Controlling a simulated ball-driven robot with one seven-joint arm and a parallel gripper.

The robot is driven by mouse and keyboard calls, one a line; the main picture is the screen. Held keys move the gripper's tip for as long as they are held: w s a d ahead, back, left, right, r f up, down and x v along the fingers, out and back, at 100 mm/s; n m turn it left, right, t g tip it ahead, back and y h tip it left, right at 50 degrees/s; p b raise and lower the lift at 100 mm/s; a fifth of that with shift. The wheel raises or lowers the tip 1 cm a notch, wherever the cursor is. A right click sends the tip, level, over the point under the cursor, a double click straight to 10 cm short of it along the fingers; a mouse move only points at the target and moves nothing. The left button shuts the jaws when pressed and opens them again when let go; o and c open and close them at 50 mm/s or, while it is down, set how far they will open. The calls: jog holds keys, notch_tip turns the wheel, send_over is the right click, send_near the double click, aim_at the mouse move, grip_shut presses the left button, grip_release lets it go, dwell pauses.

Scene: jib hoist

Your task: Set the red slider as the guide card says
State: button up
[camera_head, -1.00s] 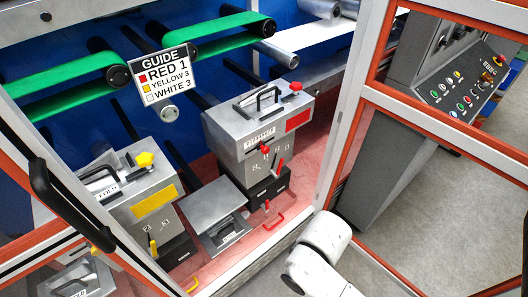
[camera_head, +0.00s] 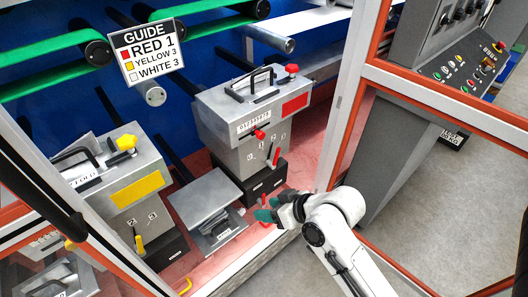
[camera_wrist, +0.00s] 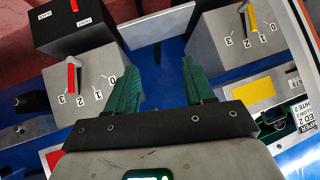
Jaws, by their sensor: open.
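The guide card (camera_head: 150,50) reads RED 1, YELLOW 3, WHITE 3. The red station is a grey box with a red plate (camera_head: 296,103). A red slider knob (camera_head: 260,134) sits just below its number scale, whose figures are too small to read. A red lever (camera_head: 276,157) is lower on the same station; the lever also shows in the wrist view (camera_wrist: 72,78) beside numbers 0 to 3. My gripper (camera_head: 267,209) is open and empty, in front of and below the red station, apart from slider and lever. Its green fingers (camera_wrist: 160,85) show spread.
The yellow station (camera_head: 140,190) stands to the left, with a grey plate-topped unit (camera_head: 204,196) between the two. The orange-edged door frame (camera_head: 352,85) is right of the red station. A control panel (camera_head: 462,80) stands at the far right. Green belts run above.

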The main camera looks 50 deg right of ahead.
jog(key=w+d+r+m+t+h+b, duration=0.2)
jog(key=w+d+t+b, duration=0.1)
jog(key=d+t, duration=0.3)
jog(key=m+t+h+b, duration=0.1)
jog(key=m+h+b, duration=0.1)
jog(key=h, duration=0.1)
send_near(262, 137)
jog(key=shift+t, duration=0.3)
jog(key=p+x, duration=0.1)
jog(key=x, duration=0.8)
jog(key=shift+w+d+f, duration=0.1)
jog(key=shift+d+f, duration=0.05)
jog(key=shift+f, duration=0.05)
grip_shut()
jog(key=shift+p, duration=0.3)
